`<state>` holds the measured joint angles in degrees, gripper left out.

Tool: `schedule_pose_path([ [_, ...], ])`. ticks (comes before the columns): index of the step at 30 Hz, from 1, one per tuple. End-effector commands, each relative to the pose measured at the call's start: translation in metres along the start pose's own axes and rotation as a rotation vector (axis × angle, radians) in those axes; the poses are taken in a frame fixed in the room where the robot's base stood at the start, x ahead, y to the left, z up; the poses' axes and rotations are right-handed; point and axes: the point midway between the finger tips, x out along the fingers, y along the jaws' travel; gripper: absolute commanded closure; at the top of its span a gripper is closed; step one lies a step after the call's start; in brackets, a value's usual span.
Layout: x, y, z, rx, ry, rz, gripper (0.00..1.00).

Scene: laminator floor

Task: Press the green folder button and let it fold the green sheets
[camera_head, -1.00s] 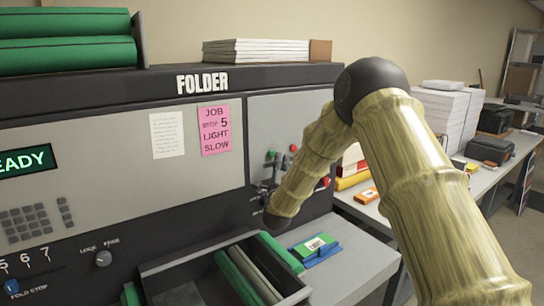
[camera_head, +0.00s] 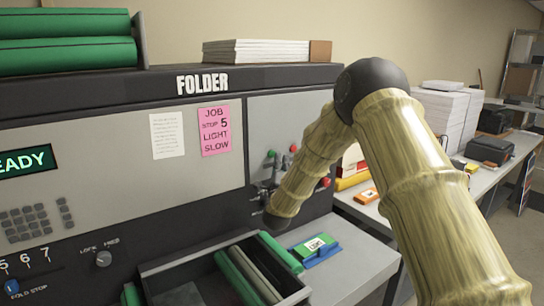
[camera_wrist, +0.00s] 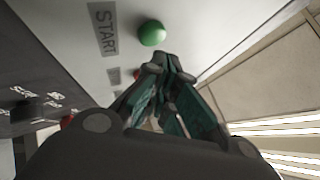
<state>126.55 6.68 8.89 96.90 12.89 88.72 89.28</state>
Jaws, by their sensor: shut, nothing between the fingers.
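A round green button (camera_wrist: 152,32) sits on a pale panel beside a START label (camera_wrist: 102,30) in the wrist view. My gripper (camera_wrist: 172,62) has its fingertips together, just below and right of that button in the picture; a gap shows between them and the button, and I cannot tell the depth. In the head view the green button (camera_head: 271,153) is small on the right-hand panel of the folder (camera_head: 260,113), with my dark gripper close by, partly hidden by my arm. The folder display (camera_head: 26,160) reads READY. I cannot pick out any green sheets.
Red knobs, one upper (camera_head: 293,148) and one lower (camera_head: 325,182), sit near my gripper. An open tray (camera_head: 165,268) with green rollers is below. A table with paper stacks (camera_head: 445,112) stands right.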

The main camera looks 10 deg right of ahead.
Motion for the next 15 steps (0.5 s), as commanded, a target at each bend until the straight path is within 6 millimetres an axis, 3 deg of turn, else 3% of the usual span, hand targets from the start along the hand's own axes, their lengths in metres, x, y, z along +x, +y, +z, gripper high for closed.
schedule_pose_path([
  [15, 0.006, 0.0046, 0.004, 0.0, 0.0, -0.001, 1.0],
])
